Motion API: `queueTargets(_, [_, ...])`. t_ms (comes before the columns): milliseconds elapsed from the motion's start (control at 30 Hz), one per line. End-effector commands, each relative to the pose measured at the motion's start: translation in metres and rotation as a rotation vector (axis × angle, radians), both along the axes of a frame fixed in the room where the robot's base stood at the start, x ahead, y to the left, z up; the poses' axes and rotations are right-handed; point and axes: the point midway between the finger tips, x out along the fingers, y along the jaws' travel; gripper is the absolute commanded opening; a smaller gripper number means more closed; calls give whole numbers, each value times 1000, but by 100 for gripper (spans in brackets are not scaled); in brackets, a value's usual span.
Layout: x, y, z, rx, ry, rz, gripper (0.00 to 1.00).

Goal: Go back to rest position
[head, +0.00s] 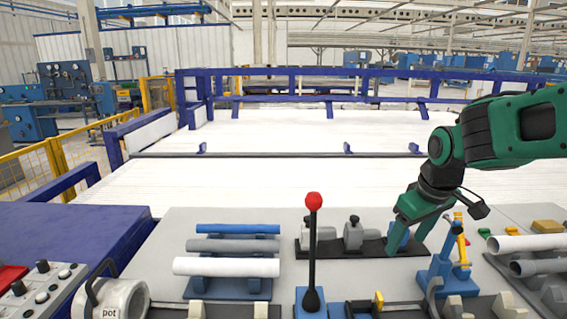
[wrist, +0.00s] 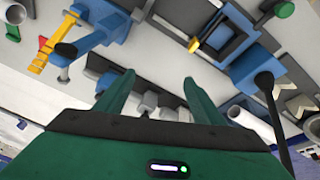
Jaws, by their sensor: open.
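My green gripper (head: 407,222) hangs over the right half of the grey work table (head: 185,222) in the head view, near a black base plate with grey fixtures. In the wrist view my gripper (wrist: 150,97) shows two fingers spread apart with nothing between them. Three pipes lie across a blue rack (head: 228,288) at the left of the table: a blue pipe (head: 238,228), a grey pipe (head: 233,245) and a white pipe (head: 226,267). Whether the fingertips touch the fixture under them is unclear.
A black lever with a red ball (head: 314,201) stands upright at the front middle. A blue vise with a yellow part (head: 447,272) stands right of my gripper. More pipes (head: 526,243) lie at the far right. A white machine bed (head: 300,178) with a blue frame lies behind.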

Motion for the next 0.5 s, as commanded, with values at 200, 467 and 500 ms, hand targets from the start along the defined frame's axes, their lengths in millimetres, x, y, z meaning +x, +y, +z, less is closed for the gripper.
queueTargets(200, [-51,-7,-13,63,-55,-214,62])
queueTargets(467, [-95,-22,-29,114,-83,-415,62])
queueTargets(500, [-103,-33,-31,107,-61,-449,62])
